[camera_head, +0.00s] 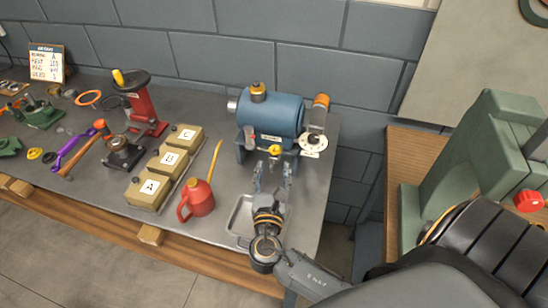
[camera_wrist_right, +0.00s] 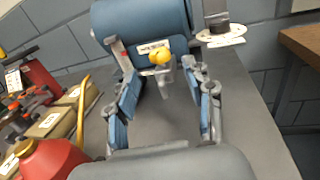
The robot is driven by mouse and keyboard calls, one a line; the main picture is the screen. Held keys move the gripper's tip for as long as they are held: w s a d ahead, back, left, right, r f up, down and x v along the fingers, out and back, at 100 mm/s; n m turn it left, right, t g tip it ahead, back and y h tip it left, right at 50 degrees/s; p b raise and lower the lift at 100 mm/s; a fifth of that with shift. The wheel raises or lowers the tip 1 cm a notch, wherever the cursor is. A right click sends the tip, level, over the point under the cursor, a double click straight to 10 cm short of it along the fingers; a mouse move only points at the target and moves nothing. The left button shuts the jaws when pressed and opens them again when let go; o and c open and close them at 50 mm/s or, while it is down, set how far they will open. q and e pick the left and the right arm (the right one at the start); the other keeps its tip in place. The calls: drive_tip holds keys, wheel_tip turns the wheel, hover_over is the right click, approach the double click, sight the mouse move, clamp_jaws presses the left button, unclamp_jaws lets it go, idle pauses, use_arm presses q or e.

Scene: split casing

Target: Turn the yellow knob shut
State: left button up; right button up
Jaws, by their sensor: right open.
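The yellow knob (camera_head: 275,150) sits on a small metal tap at the front of a blue cylindrical tank (camera_head: 273,116). In the right wrist view the knob (camera_wrist_right: 160,56) is near the top middle, with the grey tap spout (camera_wrist_right: 165,82) hanging below it. My right gripper (camera_head: 273,174) is open and empty, reaching toward the tap from the front. Its two blue-padded fingers (camera_wrist_right: 166,88) stand to either side of the spout in the right wrist view, with the knob beyond them. I see no contact with the knob. My left gripper is not in view.
A metal tray (camera_head: 232,222) lies under my right wrist. A red oil can (camera_head: 199,200) with a long yellow spout stands left of it. Boxes A, B and C (camera_head: 148,193) are farther left.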

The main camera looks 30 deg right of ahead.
drive_tip(key=v, duration=0.6)
idle(0.4)
